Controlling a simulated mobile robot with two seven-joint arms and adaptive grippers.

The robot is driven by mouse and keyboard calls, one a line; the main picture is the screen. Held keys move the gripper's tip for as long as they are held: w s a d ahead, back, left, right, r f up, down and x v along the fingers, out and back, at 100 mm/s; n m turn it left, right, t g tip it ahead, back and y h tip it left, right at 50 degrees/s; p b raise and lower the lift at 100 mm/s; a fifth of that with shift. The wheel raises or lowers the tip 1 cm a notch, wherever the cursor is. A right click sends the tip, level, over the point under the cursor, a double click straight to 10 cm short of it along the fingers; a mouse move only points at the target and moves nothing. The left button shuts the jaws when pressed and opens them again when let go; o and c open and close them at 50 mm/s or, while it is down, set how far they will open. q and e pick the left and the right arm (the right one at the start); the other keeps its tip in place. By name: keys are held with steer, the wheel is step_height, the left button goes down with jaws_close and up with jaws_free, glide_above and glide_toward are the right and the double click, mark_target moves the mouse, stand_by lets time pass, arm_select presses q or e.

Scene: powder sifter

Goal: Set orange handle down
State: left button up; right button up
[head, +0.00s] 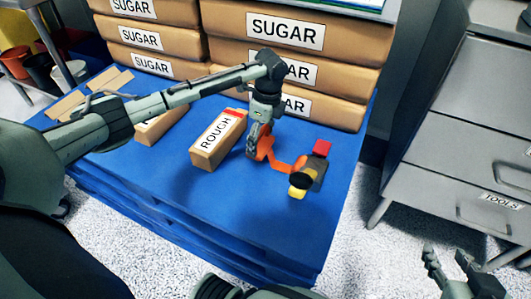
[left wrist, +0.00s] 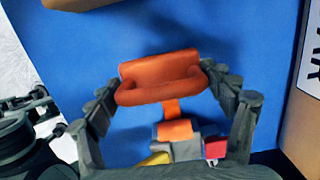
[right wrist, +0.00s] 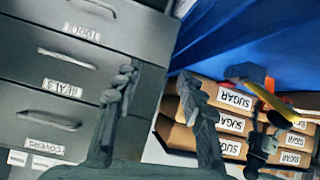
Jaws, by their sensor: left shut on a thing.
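The orange handle (head: 283,163) is over the right part of the blue platform (head: 240,215), with a dark grey piece (head: 313,168), a red block (head: 321,147), a yellow piece (head: 296,193) and a black round part (head: 303,180) at its right end. My left gripper (head: 258,153) points down and is shut on the handle; in the left wrist view the orange grip (left wrist: 160,75) lies between the fingers. I cannot tell whether the handle touches the platform. My right gripper (head: 450,275) is open and empty, off the platform at lower right; its fingers (right wrist: 158,90) are spread in its wrist view.
A box labelled ROUGH (head: 215,142) stands just left of my left gripper. Another box (head: 160,126) lies further left, partly behind my arm. Stacked SUGAR bags (head: 290,55) line the back. Grey drawers (head: 460,120) stand at right. The platform's front is clear.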

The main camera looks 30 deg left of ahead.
mark_target(266, 145)
arm_select(q)
steer(key=shift+w+d+f, duration=0.1)
steer(key=shift+d+f, duration=0.35)
steer(key=shift+d, duration=0.25)
step_height(266, 145, down, 4)
steer(key=shift+b, duration=0.45)
arm_select(e)
steer(key=a+r, duration=0.1)
steer(key=w+a+r+t+y, duration=0.1)
steer(key=w+a+r+t, duration=0.1)
steer(key=r, duration=0.1)
steer(key=shift+w+a, duration=0.1)
steer(key=shift+a, duration=0.1)
steer(key=shift+d, duration=0.1)
arm_select(q)
steer(key=o, duration=1.2)
steer(key=shift+f, duration=0.1)
arm_select(e)
steer(key=shift+f, duration=0.15)
